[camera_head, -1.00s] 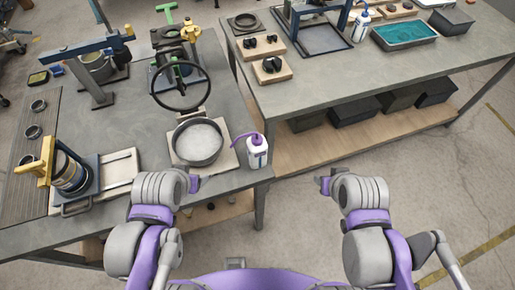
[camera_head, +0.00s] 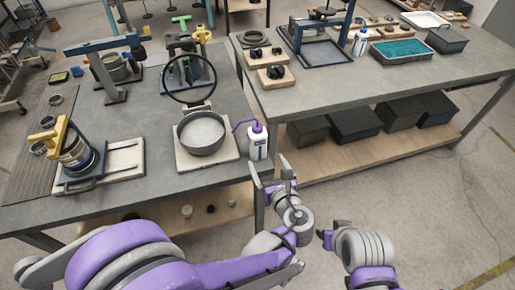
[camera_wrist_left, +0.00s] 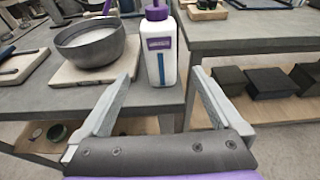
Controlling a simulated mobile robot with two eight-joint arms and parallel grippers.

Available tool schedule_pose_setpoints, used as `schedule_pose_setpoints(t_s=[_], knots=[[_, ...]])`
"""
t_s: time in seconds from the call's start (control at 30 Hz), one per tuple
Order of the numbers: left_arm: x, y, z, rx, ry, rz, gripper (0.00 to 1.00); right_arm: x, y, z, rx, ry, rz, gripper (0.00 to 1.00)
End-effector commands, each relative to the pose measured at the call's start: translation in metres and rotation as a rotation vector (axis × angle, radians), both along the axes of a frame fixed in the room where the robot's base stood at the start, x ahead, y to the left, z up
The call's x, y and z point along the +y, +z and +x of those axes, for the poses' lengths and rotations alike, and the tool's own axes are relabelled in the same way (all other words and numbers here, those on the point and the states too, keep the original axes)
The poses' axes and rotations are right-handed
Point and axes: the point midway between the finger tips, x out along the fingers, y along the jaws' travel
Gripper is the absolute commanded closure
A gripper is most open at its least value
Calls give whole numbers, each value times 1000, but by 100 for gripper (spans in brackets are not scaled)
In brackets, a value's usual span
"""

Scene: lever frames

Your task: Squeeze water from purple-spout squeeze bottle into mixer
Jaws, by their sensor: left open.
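The purple-spout squeeze bottle (camera_head: 258,142) is white with a purple cap and stands upright at the right corner of the left table, its spout bent left toward the bowl. In the left wrist view the bottle (camera_wrist_left: 161,50) stands beyond my fingers, between them in the picture. The mixer bowl (camera_head: 202,134) is grey with pale contents and sits on a light board left of the bottle; it also shows in the left wrist view (camera_wrist_left: 90,45). My left gripper (camera_head: 272,170) is open and empty, just in front of the bottle. My right gripper (camera_head: 326,238) is low, away from the tables; its jaws are unclear.
A black wheel on a stand (camera_head: 189,80) rises behind the bowl. A yellow-handled device (camera_head: 74,150) stands at the left. The right table (camera_head: 370,82) carries a second squeeze bottle (camera_head: 360,42) and a teal tray (camera_head: 404,53). A gap separates the tables.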

Motion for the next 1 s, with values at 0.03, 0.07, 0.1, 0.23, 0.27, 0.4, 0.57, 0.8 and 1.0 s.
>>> schedule_pose_setpoints(t_s=[0.03,0.07,0.1,0.23,0.27,0.4,0.57,0.8,1.0], knots=[[-2,0,1,-4,-6,12,0,0,0,0,0,0,0,55],[-2,0,2,-4,-6,15,0,0,0,0,0,0,0,55],[-1,0,5,-4,-6,16,0,0,1,0,0,0,0,55],[3,-3,15,-4,-4,13,0,0,2,1,-1,0,0,55],[5,-4,18,-3,-2,13,0,0,2,1,-1,0,0,55],[10,-8,34,-2,-2,12,0,0,3,1,-2,0,0,55],[16,-13,52,-3,-2,11,0,0,5,2,-3,0,0,55],[25,-22,77,-2,-2,11,0,0,-2,-1,1,0,0,55],[29,-26,93,-2,-2,10,0,0,-6,-2,3,0,0,55]])
